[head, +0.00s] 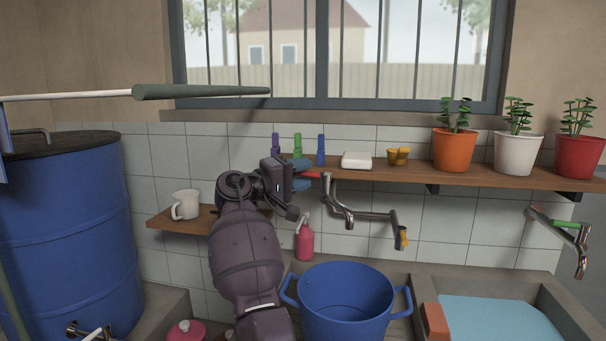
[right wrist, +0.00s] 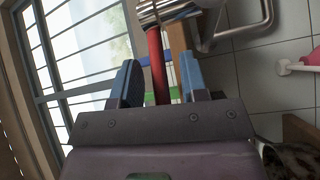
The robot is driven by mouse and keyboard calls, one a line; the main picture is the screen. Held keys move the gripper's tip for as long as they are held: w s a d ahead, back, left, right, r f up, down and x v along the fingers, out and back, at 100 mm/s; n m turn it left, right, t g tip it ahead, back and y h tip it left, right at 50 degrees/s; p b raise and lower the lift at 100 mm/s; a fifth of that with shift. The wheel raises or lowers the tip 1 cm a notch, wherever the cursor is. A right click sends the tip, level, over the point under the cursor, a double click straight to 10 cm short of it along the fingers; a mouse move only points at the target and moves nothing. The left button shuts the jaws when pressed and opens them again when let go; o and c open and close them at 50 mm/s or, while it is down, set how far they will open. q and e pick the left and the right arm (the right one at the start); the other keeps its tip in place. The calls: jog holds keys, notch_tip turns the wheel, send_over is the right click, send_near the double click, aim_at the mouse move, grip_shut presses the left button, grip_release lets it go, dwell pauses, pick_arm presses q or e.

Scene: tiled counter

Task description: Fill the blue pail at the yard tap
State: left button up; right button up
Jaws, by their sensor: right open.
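The blue pail (head: 346,327) stands upright below the middle tap, with its open mouth facing up. I see no water in it. The metal tap (head: 338,202) has a red lever (head: 319,175), and its spout end hangs above the pail in the picture. I see no stream of water. My right gripper (head: 303,174) is open at the red lever. In the right wrist view the lever (right wrist: 156,62) lies between the two blue fingers of the gripper (right wrist: 158,82), with a gap on at least one side. My left gripper is not in view.
A second spout with a yellow end (head: 380,216) and a green-levered tap (head: 560,226) are farther right. A shelf (head: 470,174) with flowerpots runs above. A blue barrel (head: 65,240) stands left, a mug (head: 185,204) on a small shelf, and a red bottle (head: 305,243) behind the pail.

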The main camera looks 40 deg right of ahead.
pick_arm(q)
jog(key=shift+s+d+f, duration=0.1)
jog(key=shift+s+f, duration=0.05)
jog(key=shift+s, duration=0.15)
pick_arm(e)
jog(key=shift+d, duration=0.25)
grip_shut()
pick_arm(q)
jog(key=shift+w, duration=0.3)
